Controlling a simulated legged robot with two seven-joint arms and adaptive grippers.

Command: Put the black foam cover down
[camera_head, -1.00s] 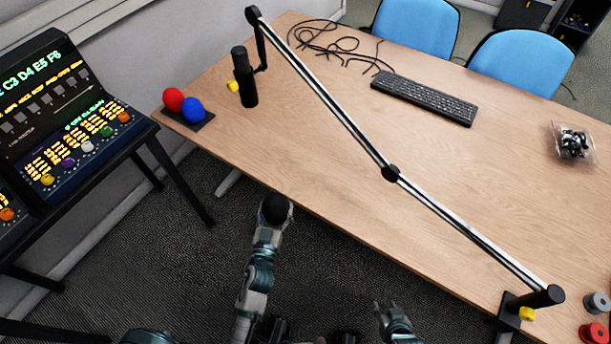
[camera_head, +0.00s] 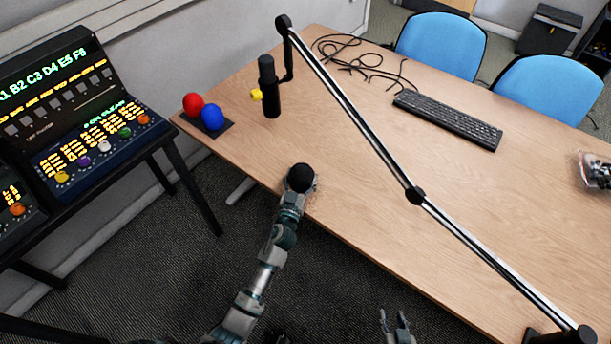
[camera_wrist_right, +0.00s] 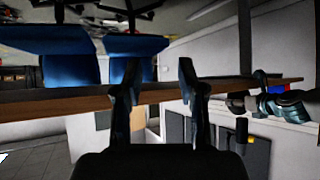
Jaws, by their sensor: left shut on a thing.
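The black foam cover (camera_head: 301,177) is a round black ball. My left gripper (camera_head: 300,186) is shut on it and holds it over the near edge of the wooden table (camera_head: 340,220), left of the table's middle; whether it touches the tabletop I cannot tell. My right gripper (camera_head: 397,322) is low in the head view, in front of the table. In the right wrist view its two fingers (camera_wrist_right: 158,88) are apart with nothing between them.
Red (camera_head: 193,104) and blue (camera_head: 212,117) foam covers sit on a dark pad (camera_head: 222,129) at the table's left corner. A jointed boom arm (camera_head: 415,194) crosses above the table. A keyboard (camera_head: 448,119) and loose cables (camera_head: 350,55) lie behind it. The tabletop near my left gripper is clear.

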